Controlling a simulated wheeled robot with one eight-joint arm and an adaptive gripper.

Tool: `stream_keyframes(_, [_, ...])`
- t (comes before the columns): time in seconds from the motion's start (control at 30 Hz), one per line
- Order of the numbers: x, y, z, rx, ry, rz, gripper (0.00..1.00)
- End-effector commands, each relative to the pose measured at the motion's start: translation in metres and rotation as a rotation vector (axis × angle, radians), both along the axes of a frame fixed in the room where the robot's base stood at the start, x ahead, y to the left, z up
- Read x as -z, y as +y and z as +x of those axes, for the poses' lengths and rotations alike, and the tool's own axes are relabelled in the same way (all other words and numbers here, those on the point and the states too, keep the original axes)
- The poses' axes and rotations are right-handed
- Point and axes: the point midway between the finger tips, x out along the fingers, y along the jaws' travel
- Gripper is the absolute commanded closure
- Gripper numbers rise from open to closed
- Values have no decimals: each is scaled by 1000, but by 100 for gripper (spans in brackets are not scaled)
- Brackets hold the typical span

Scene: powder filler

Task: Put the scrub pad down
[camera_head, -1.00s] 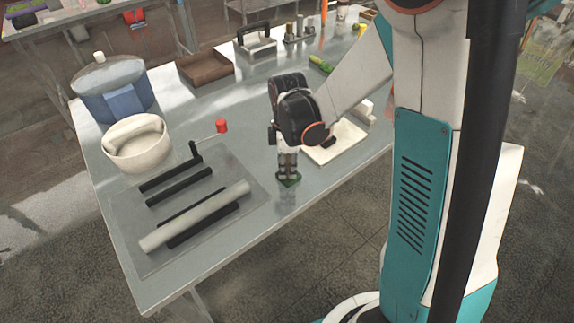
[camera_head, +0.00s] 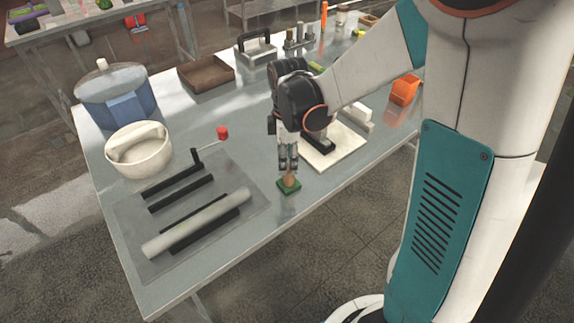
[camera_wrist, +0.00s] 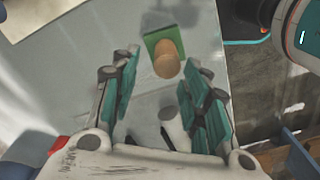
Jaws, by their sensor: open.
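The scrub pad (camera_head: 289,187) is a small green pad with a brown knob on top. It lies on the metal table near the front edge, between the roller fixture and the white board. In the wrist view the pad (camera_wrist: 152,43) with its round brown knob shows beyond my fingertips, clear of them. My gripper (camera_head: 288,166) points down just above the knob. In the wrist view my gripper (camera_wrist: 160,85) has its teal-padded fingers spread apart with nothing between them.
Left of the pad is a flat plate with black bars and a pale roller (camera_head: 196,223). A white bowl (camera_head: 138,150) and a blue lidded pot (camera_head: 117,95) stand at the left. A white board (camera_head: 335,150) lies right of the pad, with an orange block (camera_head: 404,90) beyond.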

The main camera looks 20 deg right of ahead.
Motion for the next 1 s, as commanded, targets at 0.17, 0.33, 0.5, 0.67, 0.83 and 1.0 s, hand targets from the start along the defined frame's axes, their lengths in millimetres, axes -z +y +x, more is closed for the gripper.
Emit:
stream_keyframes(0.17, [-36,0,0,0,0,0,58])
stream_keyframes(0.33, [-54,-1,0,0,0,0,58])
stream_keyframes(0.5, [-66,-1,-4,33,-16,0,58])
stream_keyframes(0.67, [-91,-1,-22,182,-87,7,58])
stream_keyframes(0.83, [-120,-1,-51,411,-196,38,58])
stream_keyframes(1.0, [-141,-2,-79,638,-299,95,58])
